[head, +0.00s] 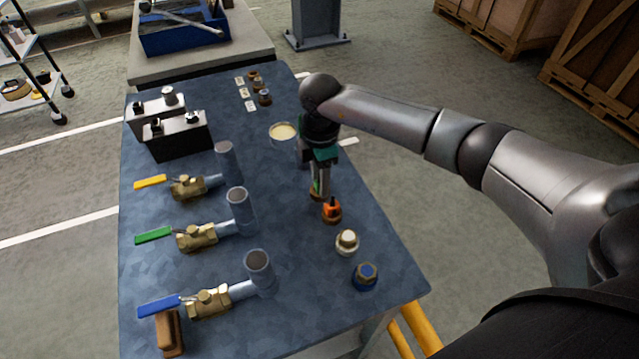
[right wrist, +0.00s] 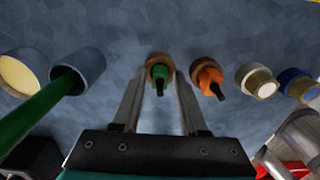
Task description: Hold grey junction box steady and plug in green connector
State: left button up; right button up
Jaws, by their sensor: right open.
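The green connector (right wrist: 160,73) stands in a brown round base on the blue table, with a black stub on it; it shows only in part in the head view. My right gripper (head: 319,190) is open and points down at it. In the right wrist view the fingers of this gripper (right wrist: 158,92) are on either side of the connector, with gaps visible. Two dark boxes with pale tops and knobs, a rear one (head: 150,112) and a front one (head: 178,139), stand at the table's far left; I cannot tell whether either is the grey junction box. My left gripper is not in view.
An orange connector (head: 332,212), a white-capped fitting (head: 347,243) and a blue-topped fitting (head: 365,276) stand in a row nearby. Several valves line the left.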

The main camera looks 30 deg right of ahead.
dwell(0.8)
grip_shut()
jog(key=shift+p, duration=0.3)
dwell(1.2)
jog(key=shift+r+p, duration=1.75)
jog(key=shift+r, duration=0.05)
